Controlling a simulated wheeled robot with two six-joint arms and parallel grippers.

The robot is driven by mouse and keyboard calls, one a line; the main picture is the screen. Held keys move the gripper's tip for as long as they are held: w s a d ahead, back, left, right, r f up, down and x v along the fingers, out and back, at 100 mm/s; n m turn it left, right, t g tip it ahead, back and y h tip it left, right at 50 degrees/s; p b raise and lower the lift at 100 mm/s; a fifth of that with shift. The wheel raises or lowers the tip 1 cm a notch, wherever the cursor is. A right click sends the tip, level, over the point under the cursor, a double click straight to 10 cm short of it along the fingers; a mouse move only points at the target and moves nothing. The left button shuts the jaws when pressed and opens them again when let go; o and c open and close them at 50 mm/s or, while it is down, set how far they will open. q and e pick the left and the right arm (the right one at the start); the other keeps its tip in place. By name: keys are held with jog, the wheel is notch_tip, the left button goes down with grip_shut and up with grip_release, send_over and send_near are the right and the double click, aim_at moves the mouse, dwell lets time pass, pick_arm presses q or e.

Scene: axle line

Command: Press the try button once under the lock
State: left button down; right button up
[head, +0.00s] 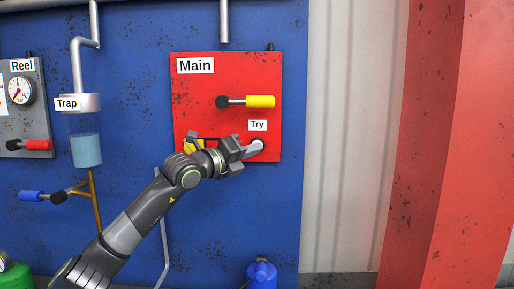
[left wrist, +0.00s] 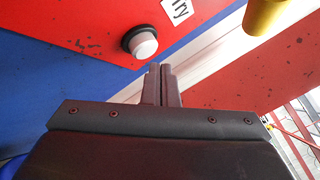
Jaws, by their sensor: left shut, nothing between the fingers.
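The red Main panel (head: 220,88) carries a lever with a yellow grip (head: 260,101), lying level and pointing right. Below it is the Try label (head: 257,125). The try button (head: 257,144) sits under that label, partly hidden by my left gripper. In the left wrist view the try button (left wrist: 144,46) is a white cap in a black collar. My left gripper (head: 252,149) is shut and empty in front of the panel's lower right. In the left wrist view its fingertips (left wrist: 159,70) show below and right of the button, apart from it in the picture. My right gripper is out of view.
A yellow part (head: 192,145) on the panel's lower left is partly behind my arm. Left are the Trap vessel (head: 86,150), a blue-handled lever (head: 32,196) and the grey Reel panel (head: 38,100). A red post (head: 425,150) stands right.

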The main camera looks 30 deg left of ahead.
pick_arm(q)
jog(key=shift+w+a, duration=0.2)
jog(key=shift+w, duration=0.2)
jog(key=shift+w+a, duration=0.15)
dwell(0.6)
jog(key=shift+w+a, duration=0.1)
jog(key=shift+w, duration=0.05)
jog(key=shift+a+r, duration=0.1)
jog(key=shift+r, duration=0.15)
dwell(0.9)
